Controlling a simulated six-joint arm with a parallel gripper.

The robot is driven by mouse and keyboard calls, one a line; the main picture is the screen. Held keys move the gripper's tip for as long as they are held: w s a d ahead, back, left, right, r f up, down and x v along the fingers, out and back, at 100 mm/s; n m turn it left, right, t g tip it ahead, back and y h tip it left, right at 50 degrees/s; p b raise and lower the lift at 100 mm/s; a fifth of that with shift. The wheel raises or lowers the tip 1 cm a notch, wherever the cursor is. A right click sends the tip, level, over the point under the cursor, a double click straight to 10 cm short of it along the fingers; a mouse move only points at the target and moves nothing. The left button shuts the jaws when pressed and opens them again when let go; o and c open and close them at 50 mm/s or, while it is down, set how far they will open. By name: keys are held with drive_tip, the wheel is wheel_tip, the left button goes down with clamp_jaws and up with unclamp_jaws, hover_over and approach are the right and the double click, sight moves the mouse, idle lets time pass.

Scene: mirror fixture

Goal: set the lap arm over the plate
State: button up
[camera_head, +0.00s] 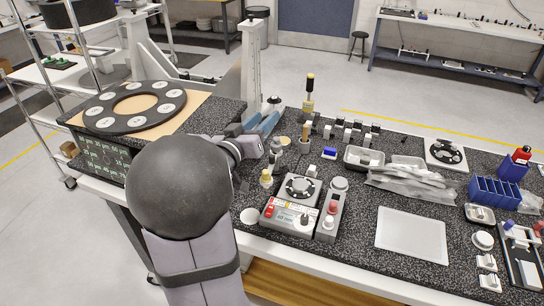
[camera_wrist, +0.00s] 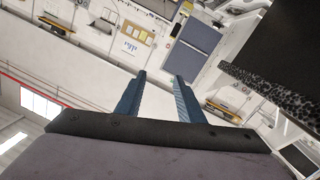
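A small bench machine (camera_head: 290,217) with a white and red front panel stands on the speckled bench, and a dark round plate (camera_head: 302,188) with pale spots lies on top. A narrow grey unit (camera_head: 331,215) with a red knob stands against its right side. I cannot make out for certain which part is the lap arm. My gripper (camera_head: 273,119) is behind and left of the machine, apart from it, its blue fingers pointing away toward the back. In the wrist view, the fingers (camera_wrist: 159,76) are spread with nothing between them; that view shows neither machine nor plate.
A large black ring (camera_head: 135,107) with white discs lies on a board at left. A tall grey column (camera_head: 252,70) rises behind my gripper. Yellow-topped tools, small trays, bags and a blue rack (camera_head: 495,193) crowd the bench. A white sheet (camera_head: 411,235) lies at front right.

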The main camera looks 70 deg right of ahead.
sight(272, 156)
wheel_tip(272, 156, down, 14)
drive_tip(key=a+r+m+y, duration=0.1)
drive_tip(key=m+y, duration=0.3)
drive_tip(key=shift+f+p+x, duration=0.15)
drive_tip(key=shift+p+x, duration=0.15)
drive_tip(key=shift+x, duration=1.5)
drive_tip(key=shift+f+p+x, duration=0.15)
drive_tip(key=shift+p+x, duration=0.15)
drive_tip(key=shift+x, duration=1.45)
drive_tip(key=shift+w+a, duration=0.1)
drive_tip(key=shift+w, duration=0.05)
clamp_jaws()
